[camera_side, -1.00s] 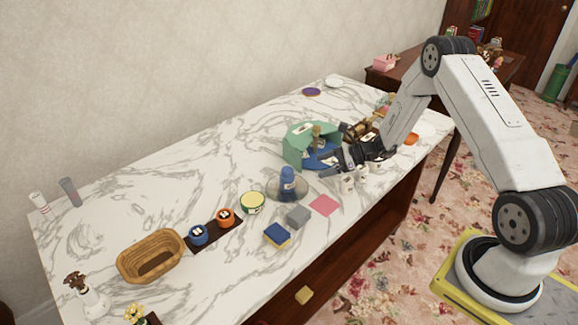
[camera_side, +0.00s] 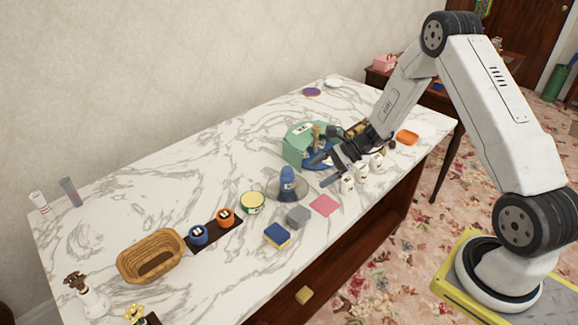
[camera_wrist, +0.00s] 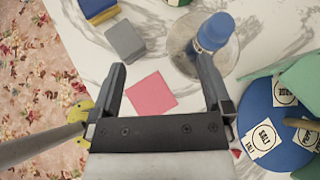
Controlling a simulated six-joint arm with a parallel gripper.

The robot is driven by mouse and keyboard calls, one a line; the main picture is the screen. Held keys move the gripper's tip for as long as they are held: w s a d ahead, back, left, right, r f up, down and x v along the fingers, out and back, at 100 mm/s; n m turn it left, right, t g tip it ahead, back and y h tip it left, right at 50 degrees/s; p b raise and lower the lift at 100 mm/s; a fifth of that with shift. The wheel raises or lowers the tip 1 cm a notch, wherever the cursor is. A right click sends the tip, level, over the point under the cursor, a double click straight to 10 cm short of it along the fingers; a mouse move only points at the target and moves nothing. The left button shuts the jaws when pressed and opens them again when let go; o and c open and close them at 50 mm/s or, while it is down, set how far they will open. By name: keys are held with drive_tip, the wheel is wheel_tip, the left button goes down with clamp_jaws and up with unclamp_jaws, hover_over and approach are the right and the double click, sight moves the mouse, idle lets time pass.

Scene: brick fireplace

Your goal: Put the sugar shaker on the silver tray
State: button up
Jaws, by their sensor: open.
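Several small white containers (camera_side: 347,184) with dark markings stand on the marble top, right beside my gripper in the side view. Their labels are too small to read, so I cannot tell which is the sugar shaker. The round silver tray (camera_side: 272,190) lies left of my gripper; a blue bottle (camera_side: 287,178) stands on it. In the wrist view the tray (camera_wrist: 181,48) and blue bottle (camera_wrist: 216,33) are at the upper right. My gripper (camera_side: 334,168) is open and empty above the counter; its spread fingers also show in the wrist view (camera_wrist: 162,70).
A green holder (camera_side: 295,145) and blue disc (camera_wrist: 255,105) with white labels, one reading SALT, stand behind my gripper. A pink square (camera_side: 325,205), grey block (camera_side: 298,215) and blue-yellow sponge (camera_side: 277,234) lie near the tray. Free marble spreads behind the tray.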

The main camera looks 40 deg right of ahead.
drive_tip(key=s+a+r+n+g+h, duration=0.1)
drive_tip(key=s+a+r+n+h, duration=0.3)
drive_tip(key=s+n, duration=0.4)
drive_tip(key=s+a+r+n+g+h, duration=0.2)
drive_tip(key=s+a+r+n+h, duration=0.3)
drive_tip(key=n, duration=0.9)
drive_tip(key=shift+s+r+n+h, duration=0.35)
drive_tip(key=shift+s+r, duration=0.75)
drive_tip(key=shift+s, duration=1)
